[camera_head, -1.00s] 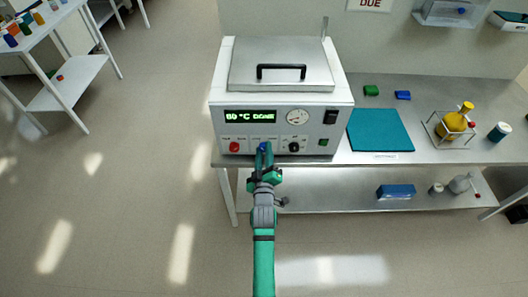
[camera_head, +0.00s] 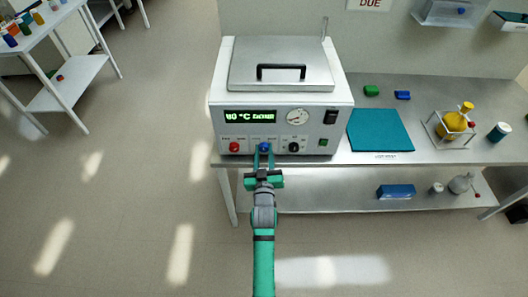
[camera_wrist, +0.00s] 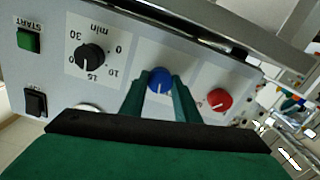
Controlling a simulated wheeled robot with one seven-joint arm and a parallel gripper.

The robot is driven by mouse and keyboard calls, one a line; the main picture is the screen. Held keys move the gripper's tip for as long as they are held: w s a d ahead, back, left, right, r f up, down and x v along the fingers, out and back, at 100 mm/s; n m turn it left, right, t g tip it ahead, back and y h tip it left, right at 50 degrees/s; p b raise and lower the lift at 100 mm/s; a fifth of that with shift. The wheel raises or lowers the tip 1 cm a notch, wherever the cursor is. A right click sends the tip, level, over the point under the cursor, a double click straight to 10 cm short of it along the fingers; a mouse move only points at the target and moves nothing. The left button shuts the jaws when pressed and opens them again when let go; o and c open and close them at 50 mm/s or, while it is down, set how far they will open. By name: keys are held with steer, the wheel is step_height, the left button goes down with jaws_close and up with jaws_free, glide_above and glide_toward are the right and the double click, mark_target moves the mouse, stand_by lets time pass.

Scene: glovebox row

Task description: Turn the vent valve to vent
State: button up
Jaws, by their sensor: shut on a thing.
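A white oven-like box (camera_head: 222,93) with a front control panel stands on the bench. A blue knob (camera_wrist: 159,79) with a white pointer mark sits on the panel between a red knob (camera_wrist: 219,99) and a black dial with minute numbers (camera_wrist: 89,56). The label saying which knob is the vent valve is not readable. My gripper (camera_head: 264,149) reaches the panel from the front, with its two green fingers shut on either side of the blue knob. In the wrist view, the fingers (camera_wrist: 160,91) flank the knob and partly hide its sides.
The panel also has a lit green display (camera_head: 250,116), a round gauge (camera_head: 297,116), a black rocker switch (camera_head: 330,117) and a green start button (camera_wrist: 28,41). A teal mat (camera_head: 380,130) and a racked yellow flask (camera_head: 453,123) are on the right. The floor in front is clear.

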steer(key=m, duration=0.5)
steer(key=shift+d+m, duration=0.1)
steer(key=shift+m, duration=0.2)
steer(key=m, duration=0.5)
steer(key=shift+m, duration=0.4)
steer(key=o, duration=1)
steer(key=shift+o, duration=0.2)
steer(key=s, duration=1)
steer(key=shift+s, duration=0.4)
